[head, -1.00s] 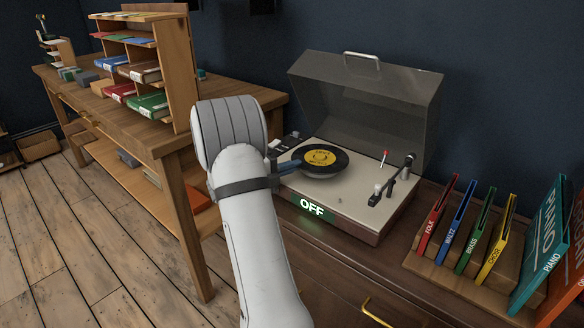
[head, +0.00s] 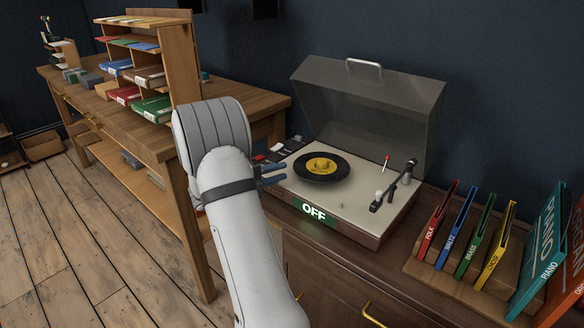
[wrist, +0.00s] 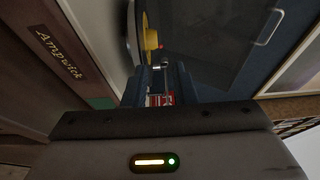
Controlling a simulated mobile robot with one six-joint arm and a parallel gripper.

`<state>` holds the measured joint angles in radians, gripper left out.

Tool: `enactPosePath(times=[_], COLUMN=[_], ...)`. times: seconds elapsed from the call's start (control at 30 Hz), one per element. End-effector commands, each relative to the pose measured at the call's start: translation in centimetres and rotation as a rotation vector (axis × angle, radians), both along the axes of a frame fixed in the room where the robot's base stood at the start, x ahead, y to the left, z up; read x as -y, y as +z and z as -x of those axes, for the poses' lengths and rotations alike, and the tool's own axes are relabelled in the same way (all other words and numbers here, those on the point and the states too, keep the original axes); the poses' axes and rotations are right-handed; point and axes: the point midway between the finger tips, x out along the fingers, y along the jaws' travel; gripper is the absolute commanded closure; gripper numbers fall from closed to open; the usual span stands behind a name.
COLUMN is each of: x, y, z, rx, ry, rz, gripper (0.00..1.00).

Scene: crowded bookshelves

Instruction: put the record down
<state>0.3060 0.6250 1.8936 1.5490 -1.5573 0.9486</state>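The black record with a yellow label (head: 321,167) lies flat on the turntable of the record player (head: 352,204). The player's lid (head: 370,105) is raised and its green sign reads OFF. My gripper (head: 279,174) is to the left of the record, apart from it, at the player's left edge. In the wrist view my gripper (wrist: 160,75) shows two blue fingers spread apart with nothing between them. The record's edge and yellow label (wrist: 150,38) show just beyond the fingers there.
The tonearm (head: 398,183) sits at the player's right side. Coloured sleeves (head: 465,229) stand in a wooden rack to the right, beside larger PIANO sleeves (head: 541,255). A wooden table with a shelf unit (head: 180,70) is on the left.

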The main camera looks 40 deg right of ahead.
Motion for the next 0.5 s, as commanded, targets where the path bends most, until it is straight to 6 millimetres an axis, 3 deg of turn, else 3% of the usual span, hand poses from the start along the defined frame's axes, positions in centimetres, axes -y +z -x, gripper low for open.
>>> enactPosePath(times=[0.2,0.5], x=[-4.3,-6.3], y=[0.0,0.0], z=[-1.3,-1.8], rx=[-0.001,-0.001], ry=[0.001,0.001], rz=[0.0,-0.001], gripper=[0.75,0.75])
